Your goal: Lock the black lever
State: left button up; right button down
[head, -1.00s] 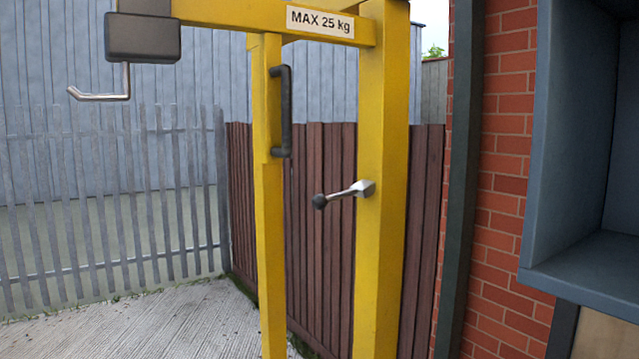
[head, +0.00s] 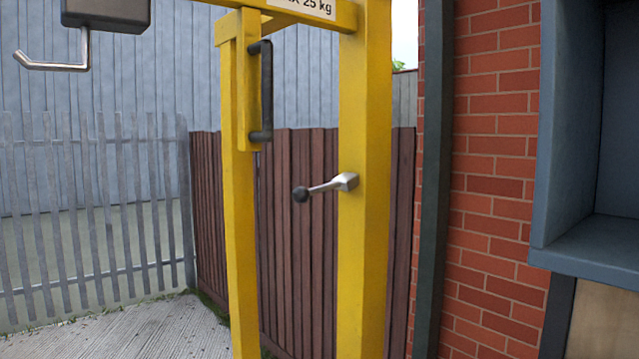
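A black bar handle (head: 266,92) stands upright on the thinner yellow post (head: 240,200) to the left. Neither of my grippers shows in the head view.
A yellow beam with a partly cut-off weight label (head: 308,5) crosses the top. A metal hook (head: 50,64) hangs from a dark block at upper left. A blue-grey cabinet (head: 585,262) and brick wall (head: 492,190) stand right. Concrete ground (head: 130,335) is clear at lower left.

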aim_at(345, 182)
jog(key=j+z, duration=0.15)
jog(key=z, duration=0.25)
jog(key=i+j+z, duration=0.1)
jog(key=z, duration=0.3)
jog(key=j+z, duration=0.25)
jog(key=z, duration=0.15)
jog(key=j+z, duration=0.15)
jog(key=j, duration=0.5)
jog(key=j+z, duration=0.15)
jog(key=j, duration=0.45)
jog(key=k+j+z, duration=0.15)
jog(key=j, duration=0.5)
